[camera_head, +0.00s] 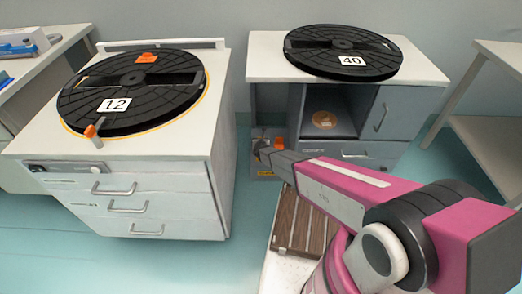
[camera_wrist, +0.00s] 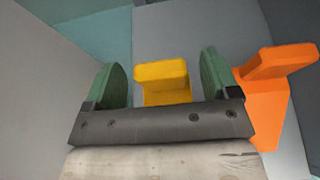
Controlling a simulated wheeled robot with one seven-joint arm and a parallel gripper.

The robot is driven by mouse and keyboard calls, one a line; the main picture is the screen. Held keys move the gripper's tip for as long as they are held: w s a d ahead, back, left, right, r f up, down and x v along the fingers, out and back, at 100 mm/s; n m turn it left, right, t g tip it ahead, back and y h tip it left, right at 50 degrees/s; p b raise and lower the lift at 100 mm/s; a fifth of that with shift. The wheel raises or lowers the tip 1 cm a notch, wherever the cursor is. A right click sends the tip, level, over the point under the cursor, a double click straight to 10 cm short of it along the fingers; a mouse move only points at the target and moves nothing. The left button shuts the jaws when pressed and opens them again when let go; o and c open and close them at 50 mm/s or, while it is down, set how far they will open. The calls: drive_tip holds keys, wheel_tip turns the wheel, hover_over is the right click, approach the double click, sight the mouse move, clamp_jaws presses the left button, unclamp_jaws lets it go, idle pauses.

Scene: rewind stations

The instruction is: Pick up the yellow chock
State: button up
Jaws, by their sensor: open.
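The yellow chock (camera_wrist: 162,82) shows in the wrist view between the two green finger pads of my gripper (camera_wrist: 163,77). Its lower part is hidden behind the gripper's dark crossbar. The fingers are open, with a gap on each side of the chock, and do not touch it. How deep the chock sits between them I cannot tell. In the head view my gripper (camera_head: 262,146) is small and dark beside the right cabinet, and the chock cannot be made out clearly there.
An orange chock (camera_wrist: 268,98) stands close to the right finger. Grey walls rise on both sides in the wrist view. The right cabinet (camera_head: 262,70) bears reel 40 (camera_head: 325,42). The left cabinet (camera_head: 215,110) bears reel 12 (camera_head: 150,100), with an orange piece (camera_head: 147,57) on it.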

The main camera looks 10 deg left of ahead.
drive_tip(key=shift+w+a+f, duration=0.1)
drive_tip(key=shift+w+f, duration=0.05)
drive_tip(key=shift+w, duration=0.15)
drive_tip(key=c, duration=1.4)
drive_tip(key=shift+c, duration=0.5)
drive_tip(key=shift+r, duration=0.2)
